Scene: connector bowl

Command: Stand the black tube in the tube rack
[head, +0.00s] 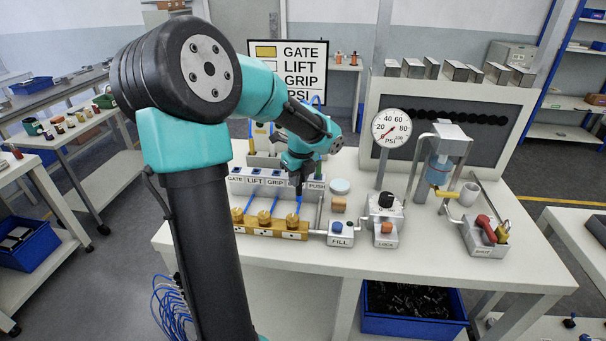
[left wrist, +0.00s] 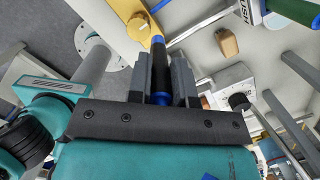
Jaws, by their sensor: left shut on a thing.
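The black tube (left wrist: 160,70) with blue ends is between the two grey fingers of my left gripper (left wrist: 162,80) in the left wrist view. My left gripper (head: 297,186) is shut on it. In the head view the gripper is over the front row of the bench, above the right part of the yellow block (head: 257,231). A blue end shows just below the fingers there; the rest of the tube is hidden. I cannot tell for sure which thing is the tube rack. My right gripper is not in view.
A white panel (head: 252,184) labelled GATE, LIFT, GRIP and PUSH stands behind the yellow block, with blue hoses between them. A FILL box (head: 340,238), a pressure gauge (head: 391,127) and a press (head: 440,165) stand to the right. A blue bin (head: 410,325) is below the bench.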

